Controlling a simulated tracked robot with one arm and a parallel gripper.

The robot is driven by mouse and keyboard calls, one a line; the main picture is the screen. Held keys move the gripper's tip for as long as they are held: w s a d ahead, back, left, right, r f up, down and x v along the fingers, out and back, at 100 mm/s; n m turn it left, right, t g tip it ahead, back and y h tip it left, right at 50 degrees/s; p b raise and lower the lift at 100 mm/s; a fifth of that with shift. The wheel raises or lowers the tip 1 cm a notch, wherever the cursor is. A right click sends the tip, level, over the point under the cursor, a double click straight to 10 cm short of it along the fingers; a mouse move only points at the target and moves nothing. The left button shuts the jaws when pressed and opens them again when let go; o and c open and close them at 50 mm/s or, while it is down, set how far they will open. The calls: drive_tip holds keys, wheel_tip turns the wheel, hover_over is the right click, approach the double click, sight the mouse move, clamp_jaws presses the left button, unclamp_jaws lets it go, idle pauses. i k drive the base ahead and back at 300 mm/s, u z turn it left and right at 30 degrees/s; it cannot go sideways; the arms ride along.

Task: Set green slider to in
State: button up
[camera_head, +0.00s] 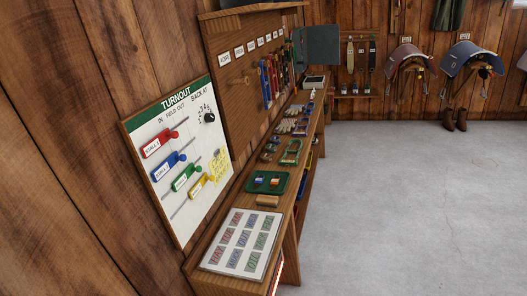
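The white TURNOUT board (205,133) with a green header hangs on the plank wall at the left. Its heading reads IN, FIELD, OUT. The green slider (185,178) is third from the top, on a slanting grey rail, with a white name plate and a green knob at its right end. Bare rail shows to its left. From this angle I cannot tell exactly which heading it lines up with. The red slider (158,144) and blue slider (168,166) sit above it, the yellow slider (202,185) below. My gripper is not in view.
A dial (209,118) and a yellow note (220,164) are on the board. A wooden bench (233,284) runs below it, carrying a letter sheet (241,242), a green tray (268,183) and small tack items. Grey floor (400,210) at the right is clear.

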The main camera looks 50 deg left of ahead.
sight(180, 182)
drive_tip(key=u, duration=0.2)
drive_tip(key=i, duration=1.15)
drive_tip(key=u, duration=0.95)
drive_tip(key=i, duration=0.35)
drive_tip(key=u, duration=0.2)
drive_tip(key=k, duration=0.95)
drive_tip(key=u, duration=0.15)
drive_tip(key=i, duration=0.95)
drive_tip(key=z, duration=0.05)
